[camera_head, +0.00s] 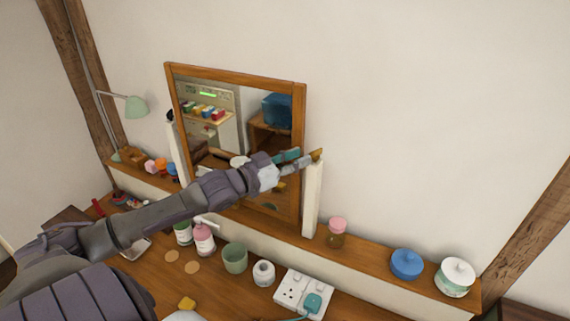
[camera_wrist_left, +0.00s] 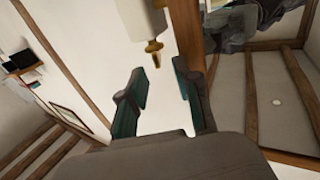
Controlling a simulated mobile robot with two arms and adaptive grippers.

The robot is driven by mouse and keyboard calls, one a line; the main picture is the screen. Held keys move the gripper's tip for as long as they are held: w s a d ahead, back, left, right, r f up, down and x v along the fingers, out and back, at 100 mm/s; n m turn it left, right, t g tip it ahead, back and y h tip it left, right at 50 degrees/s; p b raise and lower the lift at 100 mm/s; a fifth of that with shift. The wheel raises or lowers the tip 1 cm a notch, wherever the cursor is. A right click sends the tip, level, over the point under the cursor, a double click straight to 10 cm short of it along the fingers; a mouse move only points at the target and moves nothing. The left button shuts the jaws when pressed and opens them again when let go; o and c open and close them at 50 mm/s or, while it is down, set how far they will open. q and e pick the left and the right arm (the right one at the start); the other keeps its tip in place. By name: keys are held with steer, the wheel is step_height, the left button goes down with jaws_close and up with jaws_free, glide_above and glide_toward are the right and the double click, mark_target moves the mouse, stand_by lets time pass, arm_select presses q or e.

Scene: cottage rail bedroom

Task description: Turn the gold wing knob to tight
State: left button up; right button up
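The gold wing knob (camera_head: 316,155) is at the top of the white post on the right side of the wood-framed mirror (camera_head: 302,115). In the left wrist view the knob (camera_wrist_left: 154,53) shows just beyond the fingertips, near the line of the gap, next to the white post (camera_wrist_left: 140,18). My left gripper (camera_head: 299,160) reaches across the front of the mirror from the left, with its fingertips close to the knob. In the wrist view its two teal-padded fingers (camera_wrist_left: 161,82) are apart with nothing between them. My right gripper is out of view.
A pink-lidded jar (camera_head: 337,233), a blue lidded pot (camera_head: 406,263) and a white lidded jar (camera_head: 456,278) stand on the ledge right of the mirror. Bottles, a green cup (camera_head: 235,258) and a socket strip (camera_head: 303,293) are below. The wall above the ledge is bare.

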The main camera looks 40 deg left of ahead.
arm_select(q)
steer(key=shift+d+v, duration=0.2)
steer(key=shift+v, duration=1.8)
steer(key=shift+o, duration=0.2)
